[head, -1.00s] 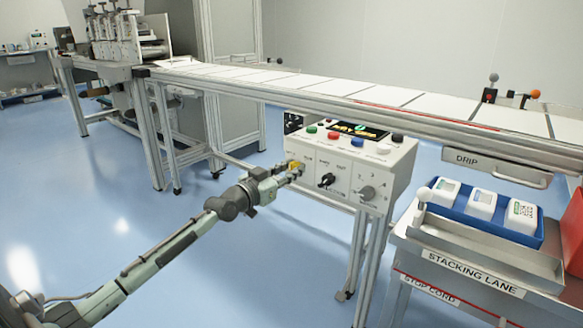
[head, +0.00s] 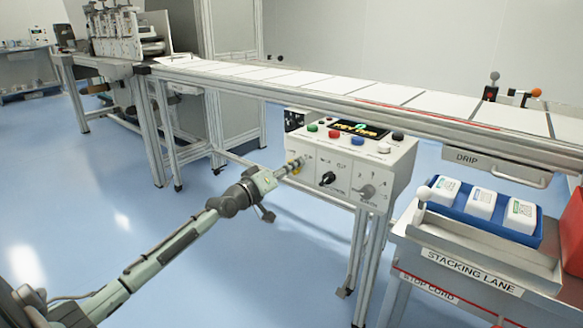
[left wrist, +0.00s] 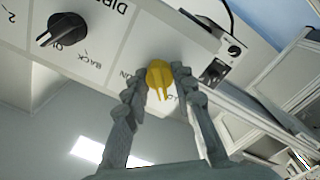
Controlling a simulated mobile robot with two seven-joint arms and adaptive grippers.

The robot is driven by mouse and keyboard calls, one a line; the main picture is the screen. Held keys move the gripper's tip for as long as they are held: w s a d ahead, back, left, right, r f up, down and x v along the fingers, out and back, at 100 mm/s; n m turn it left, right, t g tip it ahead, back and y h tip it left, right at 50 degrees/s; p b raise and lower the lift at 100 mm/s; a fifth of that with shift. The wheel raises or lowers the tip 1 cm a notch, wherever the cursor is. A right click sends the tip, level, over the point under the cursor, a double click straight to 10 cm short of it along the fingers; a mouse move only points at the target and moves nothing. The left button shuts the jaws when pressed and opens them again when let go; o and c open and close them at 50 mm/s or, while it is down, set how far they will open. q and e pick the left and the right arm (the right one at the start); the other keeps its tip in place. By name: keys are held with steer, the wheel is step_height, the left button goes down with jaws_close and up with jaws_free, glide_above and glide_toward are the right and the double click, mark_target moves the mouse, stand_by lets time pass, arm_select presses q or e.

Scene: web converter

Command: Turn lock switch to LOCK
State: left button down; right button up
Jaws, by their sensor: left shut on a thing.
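The yellow lock switch (left wrist: 159,77) is on the front face of the white control box (head: 374,172). In the left wrist view it sits between the two grey fingers of my left gripper (left wrist: 164,92), which is shut on it. Lettering beside the switch is partly hidden by the fingers, so its setting cannot be read. In the head view my left gripper (head: 289,169) reaches the left part of the box front and covers most of the switch. My right gripper is not in view.
A black knob (head: 327,179) and a grey knob (head: 367,191) sit right of the switch. Coloured buttons and a display (head: 358,129) are on the box top. The conveyor (head: 330,88) runs behind. A blue tray (head: 520,234) stands at right. Floor at left is clear.

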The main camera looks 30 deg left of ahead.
arm_select(q)
steer(key=shift+f+n, duration=0.1)
steer(key=shift+n, duration=0.2)
stand_by(0.4)
steer(key=c, duration=1.3)
jaws_free()
steer(key=shift+s, duration=0.1)
steer(key=s, duration=0.8)
steer(key=s+a, duration=0.1)
steer(key=s, duration=0.2)
steer(key=shift+s, duration=0.4)
